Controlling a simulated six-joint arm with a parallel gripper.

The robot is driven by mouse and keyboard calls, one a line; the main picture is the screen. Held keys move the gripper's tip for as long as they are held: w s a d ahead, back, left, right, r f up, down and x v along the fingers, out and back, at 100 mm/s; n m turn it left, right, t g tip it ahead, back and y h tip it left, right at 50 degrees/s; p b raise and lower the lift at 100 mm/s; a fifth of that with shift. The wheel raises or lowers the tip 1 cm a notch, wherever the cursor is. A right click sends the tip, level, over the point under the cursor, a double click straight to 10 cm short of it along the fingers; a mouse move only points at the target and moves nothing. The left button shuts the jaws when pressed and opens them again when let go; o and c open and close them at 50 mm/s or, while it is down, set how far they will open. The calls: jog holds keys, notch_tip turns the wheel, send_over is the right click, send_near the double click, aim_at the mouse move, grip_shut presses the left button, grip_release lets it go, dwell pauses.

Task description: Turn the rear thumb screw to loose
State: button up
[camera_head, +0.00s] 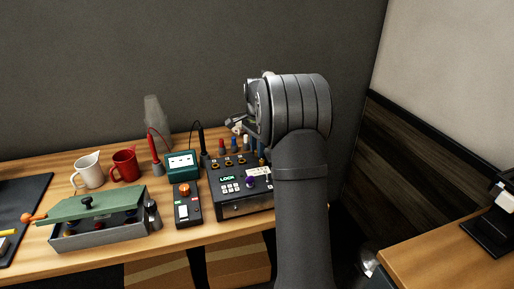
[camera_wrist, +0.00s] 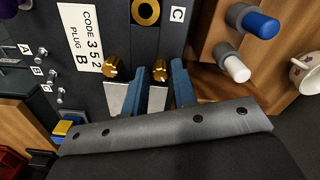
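Two brass thumb screws show in the wrist view, one on the left (camera_wrist: 113,68) and one on the right (camera_wrist: 159,70), each above a pale metal plate. I cannot tell for sure which is the rear one. My gripper (camera_wrist: 161,68) has its two blue fingers apart, with the right screw between their tips and the left screw outside. Whether the fingers touch the screw is unclear. The dark brewer control box (camera_head: 228,203) with a lit "LOCK" display stands on the table in the head view. My arm hides its right side and the screws there.
A label with "CODE 352 PLUG B" (camera_wrist: 80,38) and a brass ring (camera_wrist: 145,11) are near the screws. Blue (camera_wrist: 259,23) and white (camera_wrist: 237,69) capped pegs and a cup (camera_wrist: 306,73) lie to the right. A switch box (camera_head: 187,212) and green-lidded box (camera_head: 100,207) stand left of the brewer.

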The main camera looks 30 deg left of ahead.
grip_shut()
jog(key=shift+n, duration=0.8)
grip_release()
notch_tip(320, 180, up, 18)
jog(key=shift+f, duration=0.25)
